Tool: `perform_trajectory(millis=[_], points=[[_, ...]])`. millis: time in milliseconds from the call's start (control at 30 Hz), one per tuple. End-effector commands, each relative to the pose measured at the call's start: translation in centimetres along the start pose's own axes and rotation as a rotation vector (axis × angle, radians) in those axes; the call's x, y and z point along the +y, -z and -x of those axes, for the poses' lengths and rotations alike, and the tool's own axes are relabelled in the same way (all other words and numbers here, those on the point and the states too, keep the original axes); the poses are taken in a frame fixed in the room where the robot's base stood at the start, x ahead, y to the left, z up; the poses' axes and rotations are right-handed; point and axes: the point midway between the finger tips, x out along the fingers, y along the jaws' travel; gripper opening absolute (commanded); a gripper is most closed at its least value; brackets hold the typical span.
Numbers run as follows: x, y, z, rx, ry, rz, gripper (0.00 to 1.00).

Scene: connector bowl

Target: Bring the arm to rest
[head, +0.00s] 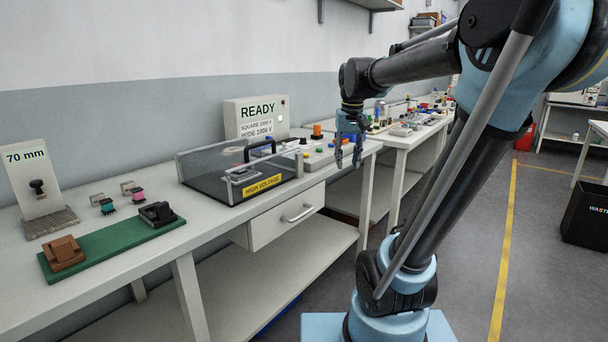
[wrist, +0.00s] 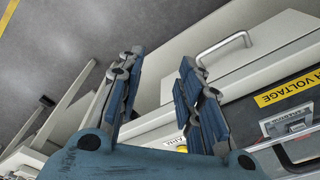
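My arm rises at the right of the head view and reaches out toward the bench. My gripper (head: 348,160) hangs pointing down by the front edge of the bench (head: 215,222), to the right of the high-voltage box. In the wrist view my gripper (wrist: 160,80) shows two blue-grey fingers spread apart with nothing between them. Past the fingertips the wrist view shows the grey floor and a white drawer front with a handle (wrist: 222,46).
The clear-lidded high-voltage box (head: 245,165) stands on the bench before a READY display (head: 257,115). A green board (head: 110,248) with brown and black blocks and a 70 mm stand (head: 30,180) are at left. A second table (head: 410,140) holds small parts. A black waste bin (head: 587,215) stands right.

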Motion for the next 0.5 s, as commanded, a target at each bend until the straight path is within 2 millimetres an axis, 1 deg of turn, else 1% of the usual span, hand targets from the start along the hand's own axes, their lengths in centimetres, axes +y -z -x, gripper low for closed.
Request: perform_trajectory(millis=[33, 100, 167, 367, 500], points=[[0.5, -1.8, -0.9, 0.004, -0.001, -0.003, 0.33], [1.1, -3.8, -2.1, 0.010, -0.002, -0.006, 0.33], [1.6, -5.6, -3.2, 0.016, -0.003, -0.009, 0.33], [2.8, -11.3, -7.4, 0.035, -0.008, -0.016, 0.33], [3.5, -15.2, -10.7, 0.047, -0.011, -0.022, 0.33]])
